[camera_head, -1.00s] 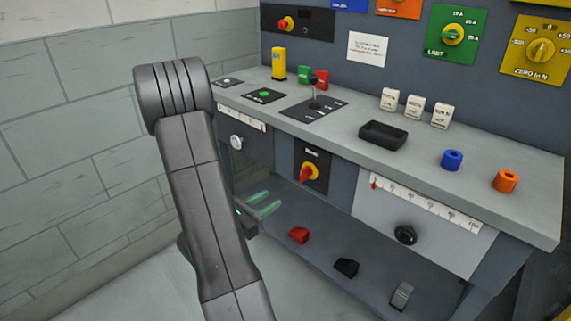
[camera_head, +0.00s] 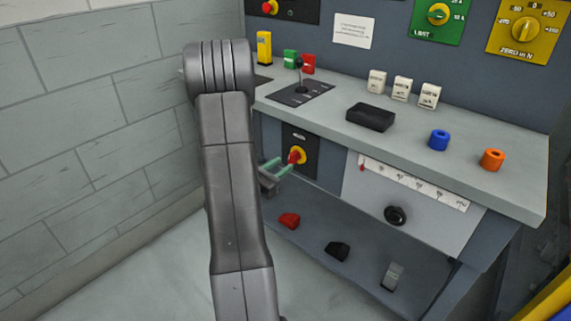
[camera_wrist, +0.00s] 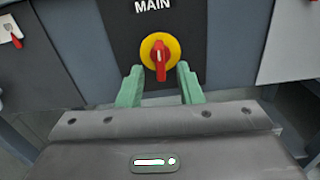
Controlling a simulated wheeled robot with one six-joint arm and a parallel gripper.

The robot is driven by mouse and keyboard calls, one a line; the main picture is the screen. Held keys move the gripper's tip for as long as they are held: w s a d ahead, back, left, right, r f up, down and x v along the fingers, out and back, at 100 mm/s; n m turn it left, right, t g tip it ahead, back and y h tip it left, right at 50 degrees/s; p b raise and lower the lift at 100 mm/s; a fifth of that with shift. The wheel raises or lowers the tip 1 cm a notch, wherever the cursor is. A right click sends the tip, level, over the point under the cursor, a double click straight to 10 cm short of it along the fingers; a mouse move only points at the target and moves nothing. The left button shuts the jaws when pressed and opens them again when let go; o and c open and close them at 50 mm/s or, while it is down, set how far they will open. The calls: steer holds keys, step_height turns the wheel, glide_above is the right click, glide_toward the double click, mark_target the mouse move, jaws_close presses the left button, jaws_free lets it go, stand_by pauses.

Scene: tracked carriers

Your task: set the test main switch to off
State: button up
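The main switch is a red handle on a yellow disc (camera_wrist: 160,52), set in a black panel (camera_wrist: 197,20) marked "MAIN" on the bench front. In the wrist view the handle points down, with a white mark near its top. The switch also shows in the head view (camera_head: 297,155). My gripper (camera_wrist: 160,80) has its two green fingers spread apart, one at each lower side of the yellow disc. The fingers look empty. Whether they touch the handle or disc cannot be told. In the head view my gripper (camera_head: 277,165) is right in front of the switch.
On the lower shelf lie a red block (camera_head: 289,221), a black block (camera_head: 337,251) and a grey piece (camera_head: 392,276). A black knob (camera_head: 395,215) is on the front to the right. The bench top (camera_head: 330,115) overhangs above the switch, with a lever (camera_head: 300,78) on it.

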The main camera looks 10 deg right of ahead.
steer(key=shift+x, duration=1.4)
jaws_close()
steer(key=shift+n, duration=0.4)
jaws_free()
steer(key=v, duration=1.3)
steer(key=shift+s+a+p, duration=0.3)
steer(key=shift+p, duration=0.1)
